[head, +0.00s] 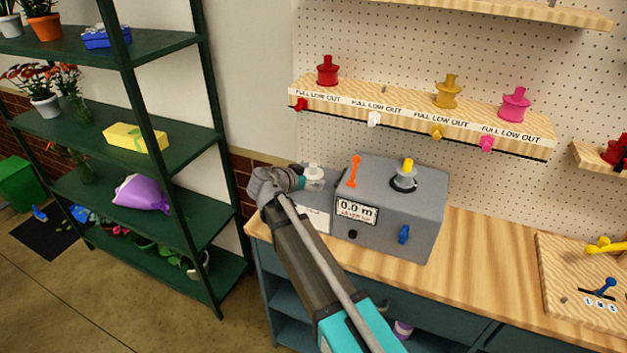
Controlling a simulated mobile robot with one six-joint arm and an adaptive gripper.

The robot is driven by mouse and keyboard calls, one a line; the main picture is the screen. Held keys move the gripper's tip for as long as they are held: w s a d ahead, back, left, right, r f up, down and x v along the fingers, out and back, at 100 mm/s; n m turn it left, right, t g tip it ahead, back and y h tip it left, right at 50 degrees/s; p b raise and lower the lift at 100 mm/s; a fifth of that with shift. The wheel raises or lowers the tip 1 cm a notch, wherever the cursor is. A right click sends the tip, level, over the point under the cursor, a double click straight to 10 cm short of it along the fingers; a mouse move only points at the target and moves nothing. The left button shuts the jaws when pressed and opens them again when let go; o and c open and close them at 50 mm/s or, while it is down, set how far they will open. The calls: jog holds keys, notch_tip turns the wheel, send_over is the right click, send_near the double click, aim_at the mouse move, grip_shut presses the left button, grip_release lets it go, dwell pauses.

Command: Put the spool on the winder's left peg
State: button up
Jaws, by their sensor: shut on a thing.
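The winder (425,215) is a grey box on the wooden counter, with a "0.0 m" display on its front. An orange upright part (353,171) stands at its top left; I cannot tell if it is a peg or a lever. A yellow-tipped post (407,166) on a dark round base stands further right on top. A white spool (314,174) is at my gripper (299,179), just left of the winder. My gripper is shut on the spool, which looks upright. The fingers are small and partly hidden. I cannot make out a left peg for certain.
A wall shelf (420,110) above holds red (327,71), gold (447,92) and pink (514,104) spools; the place above its white marker has a bare peg. A green rack (180,155) stands left. The counter (485,250) right of the winder is clear up to a wooden board (570,285).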

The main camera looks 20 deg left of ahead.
jog(key=shift+f, duration=0.1)
jog(key=o, duration=0.8)
jog(key=shift+r, duration=0.2)
jog(key=shift+s+a+r, duration=0.1)
jog(key=shift+s, duration=0.15)
jog(key=shift+p+v, duration=2.3)
jog(key=shift+v, duration=3.4)
